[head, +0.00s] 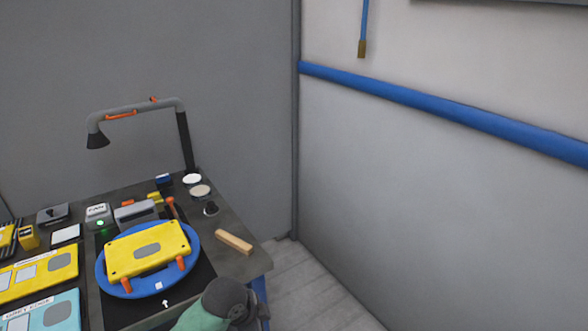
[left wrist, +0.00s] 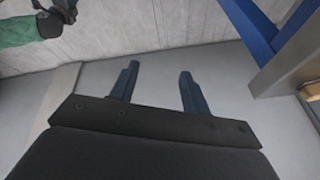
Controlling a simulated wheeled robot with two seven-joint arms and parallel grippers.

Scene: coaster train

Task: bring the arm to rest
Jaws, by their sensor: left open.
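My left gripper (left wrist: 159,68) shows in the left wrist view. Its two dark blue fingers are spread apart with nothing between them, over bare grey floor. A blue table leg or frame (left wrist: 252,35) stands to the right of the fingers, apart from them. In the head view, a green and dark part of one of my arms shows at the bottom edge, in front of the table's near edge; no gripper fingers are visible there. My right gripper is not seen in either view.
The dark workbench (head: 235,262) holds a blue round turntable (head: 110,285) with a yellow plate (head: 120,255) on it. A wooden block (head: 234,242) lies near its right edge. A lamp (head: 135,110) arches over the back. Floor (head: 310,280) right of the bench is clear.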

